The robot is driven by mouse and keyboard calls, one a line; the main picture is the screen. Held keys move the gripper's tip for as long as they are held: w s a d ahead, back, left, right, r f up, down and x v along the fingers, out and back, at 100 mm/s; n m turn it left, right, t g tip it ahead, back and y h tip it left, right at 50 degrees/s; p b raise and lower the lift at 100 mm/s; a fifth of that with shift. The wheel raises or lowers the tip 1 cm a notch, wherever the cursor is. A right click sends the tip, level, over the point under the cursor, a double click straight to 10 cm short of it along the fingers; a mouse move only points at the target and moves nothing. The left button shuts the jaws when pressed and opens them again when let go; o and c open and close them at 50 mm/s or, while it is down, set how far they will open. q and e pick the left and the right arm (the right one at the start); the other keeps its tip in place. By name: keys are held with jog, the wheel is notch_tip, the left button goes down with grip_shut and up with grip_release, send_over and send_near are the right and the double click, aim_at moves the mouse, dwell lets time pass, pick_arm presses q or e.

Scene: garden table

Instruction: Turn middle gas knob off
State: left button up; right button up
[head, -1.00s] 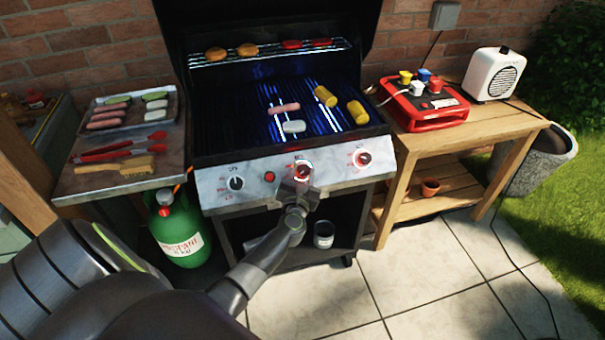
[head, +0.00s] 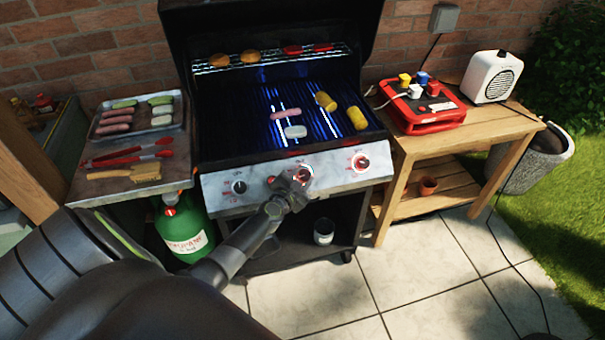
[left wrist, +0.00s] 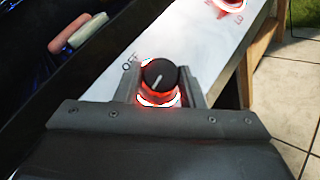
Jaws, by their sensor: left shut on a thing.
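The middle gas knob (head: 304,173) is on the silver front panel of the grill (head: 225,190), with a red glowing ring. In the left wrist view the black knob (left wrist: 160,76) stands between the two fingers, its ring lit red. A white line shows on its face. The OFF mark is on the panel up and left of the knob; the line does not clearly point at it. My left gripper (head: 297,182) is shut on this knob, partly covering it in the head view. My right gripper is not in view.
The left knob (head: 239,187) is unlit; the right knob (head: 361,161) glows red. A red button (head: 271,181) sits left of the middle knob. Food lies on the grate. A green propane bottle (head: 184,228) stands below left. A wooden side table (head: 450,140) is on the right.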

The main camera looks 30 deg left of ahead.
pick_arm(q)
jog(key=shift+a+r+m+g+h+p, duration=0.1)
jog(key=shift+m+g+h+p, duration=0.3)
jog(key=shift+m+h+p, duration=0.5)
jog(key=shift+m, duration=0.4)
jog(key=shift+w+r+m+g+h+p, duration=0.1)
jog(key=shift+r+m+g+h+p, duration=0.2)
jog(key=shift+m+g+h+p, duration=0.65)
jog(key=shift+a+m+g+h+p, duration=0.15)
jog(key=shift+m+g+h+p, duration=0.35)
jog(key=shift+m+p, duration=0.65)
jog(key=shift+w+m+g+h+p, duration=0.15)
jog(key=shift+m+g+h+p, duration=0.35)
jog(key=shift+m+g, duration=0.7)
jog(key=shift+w+r+m+g+p, duration=0.1)
jog(key=shift+m+g+p, duration=0.35)
jog(key=shift+m+g, duration=0.6)
jog(key=shift+w+m+g, duration=0.1)
jog(key=shift+m+g, duration=0.5)
jog(key=shift+m, duration=0.15)
jog(key=shift+w+m+g+y, duration=0.1)
jog(key=shift+m+g+y, duration=0.15)
jog(key=shift+m+g, duration=1.35)
